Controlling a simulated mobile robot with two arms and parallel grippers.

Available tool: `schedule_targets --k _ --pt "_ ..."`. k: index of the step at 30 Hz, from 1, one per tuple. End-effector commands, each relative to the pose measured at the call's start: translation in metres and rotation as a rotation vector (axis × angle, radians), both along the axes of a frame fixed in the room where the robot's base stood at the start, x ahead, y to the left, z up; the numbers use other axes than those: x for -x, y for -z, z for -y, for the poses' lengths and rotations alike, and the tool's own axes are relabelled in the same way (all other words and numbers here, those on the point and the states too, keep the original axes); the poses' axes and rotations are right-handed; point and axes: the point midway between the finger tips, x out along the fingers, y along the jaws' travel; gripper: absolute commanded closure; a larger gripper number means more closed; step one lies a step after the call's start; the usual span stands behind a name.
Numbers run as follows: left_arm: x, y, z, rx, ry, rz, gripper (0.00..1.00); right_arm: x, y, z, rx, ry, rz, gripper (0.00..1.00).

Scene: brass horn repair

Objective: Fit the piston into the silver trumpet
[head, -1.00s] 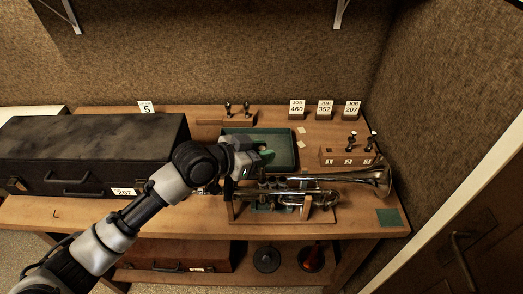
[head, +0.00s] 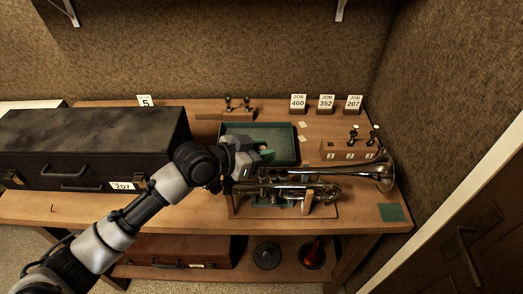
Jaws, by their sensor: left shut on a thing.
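The silver trumpet (head: 335,181) lies across a wooden stand (head: 304,204) on the bench, its bell to the right. My left gripper (head: 264,157) is just above the trumpet's left part, in front of the green tray. It is shut on the piston, which is mostly hidden by the gripper, so its tilt and any contact with the trumpet cannot be told. A wooden block (head: 345,156) with numbered places stands behind the bell. My right gripper is not in view.
The green tray (head: 290,132) lies behind the trumpet. A big black case (head: 90,135) fills the bench's left. Job cards (head: 326,103) and a small rack (head: 239,112) stand at the back. A green pad (head: 391,212) lies at the front right.

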Motion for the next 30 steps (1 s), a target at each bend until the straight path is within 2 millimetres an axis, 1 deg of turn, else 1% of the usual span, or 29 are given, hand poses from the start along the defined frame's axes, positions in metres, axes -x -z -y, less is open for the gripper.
schedule_targets --k 8,9,11,12,15,24,26,30 --pt "0.001 0.009 0.001 0.001 0.001 -0.002 0.97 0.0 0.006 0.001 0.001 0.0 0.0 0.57" --pt "0.001 0.009 0.001 0.001 0.001 -0.002 0.72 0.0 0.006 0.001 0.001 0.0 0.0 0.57" --pt "0.001 0.008 0.001 0.001 0.001 -0.002 0.63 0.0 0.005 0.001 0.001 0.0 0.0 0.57" --pt "0.001 0.008 0.001 0.002 0.002 -0.002 0.57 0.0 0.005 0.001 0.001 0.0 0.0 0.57" --pt "0.001 0.008 0.001 0.002 0.002 -0.002 0.44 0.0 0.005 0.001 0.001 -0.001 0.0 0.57" --pt "0.002 0.008 -0.001 0.001 0.001 -0.002 0.44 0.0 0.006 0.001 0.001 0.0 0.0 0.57" --pt "0.004 0.007 -0.006 0.001 0.001 -0.001 0.44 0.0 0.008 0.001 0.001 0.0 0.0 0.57" --pt "0.016 0.001 -0.024 -0.001 0.0 0.0 0.44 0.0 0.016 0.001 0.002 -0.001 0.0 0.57"
